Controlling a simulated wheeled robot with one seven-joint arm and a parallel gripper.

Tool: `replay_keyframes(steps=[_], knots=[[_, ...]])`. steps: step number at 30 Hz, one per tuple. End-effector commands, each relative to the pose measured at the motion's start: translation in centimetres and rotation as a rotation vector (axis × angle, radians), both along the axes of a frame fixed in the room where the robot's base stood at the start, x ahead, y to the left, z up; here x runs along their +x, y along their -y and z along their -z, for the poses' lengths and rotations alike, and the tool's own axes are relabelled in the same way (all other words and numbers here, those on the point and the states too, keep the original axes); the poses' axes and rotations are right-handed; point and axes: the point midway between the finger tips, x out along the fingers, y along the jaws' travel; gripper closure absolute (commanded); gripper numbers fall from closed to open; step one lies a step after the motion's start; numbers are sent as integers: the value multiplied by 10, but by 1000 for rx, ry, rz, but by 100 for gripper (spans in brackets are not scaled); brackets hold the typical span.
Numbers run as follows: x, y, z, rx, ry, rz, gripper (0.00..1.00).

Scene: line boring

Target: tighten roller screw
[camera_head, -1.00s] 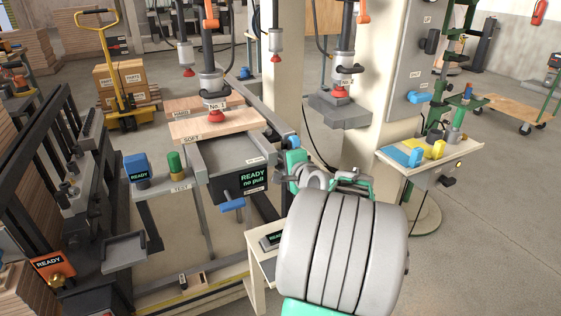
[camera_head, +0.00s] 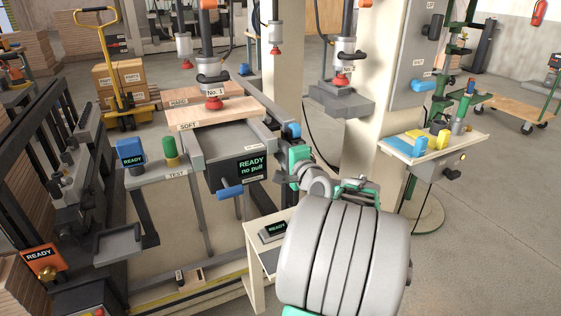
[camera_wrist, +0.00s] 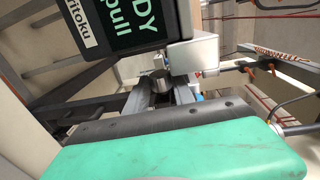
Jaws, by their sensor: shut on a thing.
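My gripper (camera_wrist: 163,90) reaches up to the right side of the test bench, beside the dark box with the "READY no pull" display (camera_head: 248,166). In the wrist view its green body (camera_wrist: 185,152) fills the foreground. Two dark fingers point away from me, with a round metal part (camera_wrist: 160,76) between their tips. The gripper is shut on this part, but its shape is mostly hidden and I cannot tell for sure whether it is the roller screw. A small blue piece (camera_head: 292,130) shows at the bench's right rail, just above my gripper.
A blue T-handle (camera_head: 230,192) sticks out under the box. Boards marked SOFT (camera_head: 215,113) lie behind it, under a red suction cup (camera_head: 213,103). A small stand (camera_head: 262,249) with a READY unit is close below my arm. A side table (camera_head: 455,150) stands right.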

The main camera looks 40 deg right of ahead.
Motion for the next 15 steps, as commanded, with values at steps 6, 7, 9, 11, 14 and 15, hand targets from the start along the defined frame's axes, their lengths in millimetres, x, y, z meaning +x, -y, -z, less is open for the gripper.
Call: replay_keyframes(steps=[6,7,9,11,14,15], knots=[[0,0,16,-42,144,1,100],[0,0,16,-49,162,1,100],[0,1,16,-59,201,0,100],[0,0,16,-67,231,0,100],[0,0,15,-79,269,0,100],[1,0,14,-83,281,0,100]])
